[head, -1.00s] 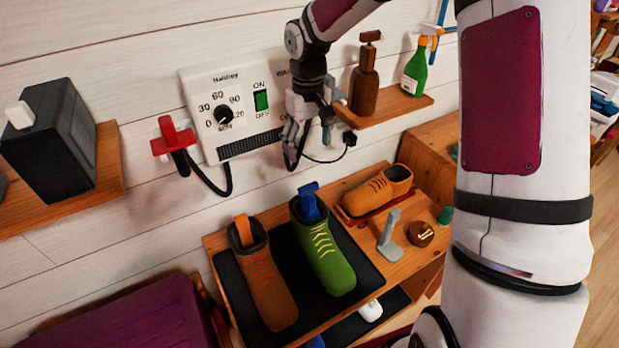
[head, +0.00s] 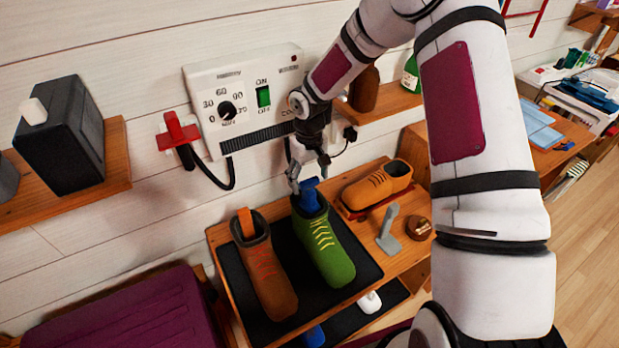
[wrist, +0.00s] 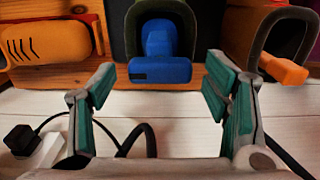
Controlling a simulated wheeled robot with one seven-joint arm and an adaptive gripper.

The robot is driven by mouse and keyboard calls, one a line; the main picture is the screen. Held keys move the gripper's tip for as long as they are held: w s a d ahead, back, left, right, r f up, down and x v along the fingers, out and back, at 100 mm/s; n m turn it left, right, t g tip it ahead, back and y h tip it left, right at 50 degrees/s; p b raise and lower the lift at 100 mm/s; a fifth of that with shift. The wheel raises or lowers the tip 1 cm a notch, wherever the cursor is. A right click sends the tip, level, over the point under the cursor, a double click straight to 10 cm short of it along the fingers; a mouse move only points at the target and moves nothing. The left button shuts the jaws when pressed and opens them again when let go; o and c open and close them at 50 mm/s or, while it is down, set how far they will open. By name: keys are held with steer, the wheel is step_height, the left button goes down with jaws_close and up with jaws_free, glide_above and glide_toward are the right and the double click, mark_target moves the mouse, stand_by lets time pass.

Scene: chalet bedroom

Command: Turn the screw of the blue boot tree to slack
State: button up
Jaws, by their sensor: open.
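The blue boot tree (head: 309,196) stands in the collar of the green boot (head: 327,250), on a black mat. In the wrist view the blue boot tree (wrist: 160,66) sits inside the dark boot opening, its blocky end facing me. My gripper (head: 308,187) is just above and behind it, pointing down. In the wrist view my gripper (wrist: 160,95) is open, with one teal-padded finger to each side and a gap to the blue part. No contact shows. I cannot make out the screw's turn position.
A brown boot (head: 266,275) with an orange boot tree (head: 246,224) stands close on the left. An orange shoe (head: 377,186) and a grey stand (head: 389,230) are on the right. The wall dryer panel (head: 245,95) and a dangling cable are just behind my gripper.

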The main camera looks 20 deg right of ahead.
steer(key=shift+f, duration=0.2)
steer(key=c, duration=1.2)
steer(key=shift+o, duration=0.2)
steer(key=shift+n, duration=0.8)
steer(key=o, duration=1.2)
steer(key=shift+c, duration=0.2)
steer(key=shift+r, duration=0.1)
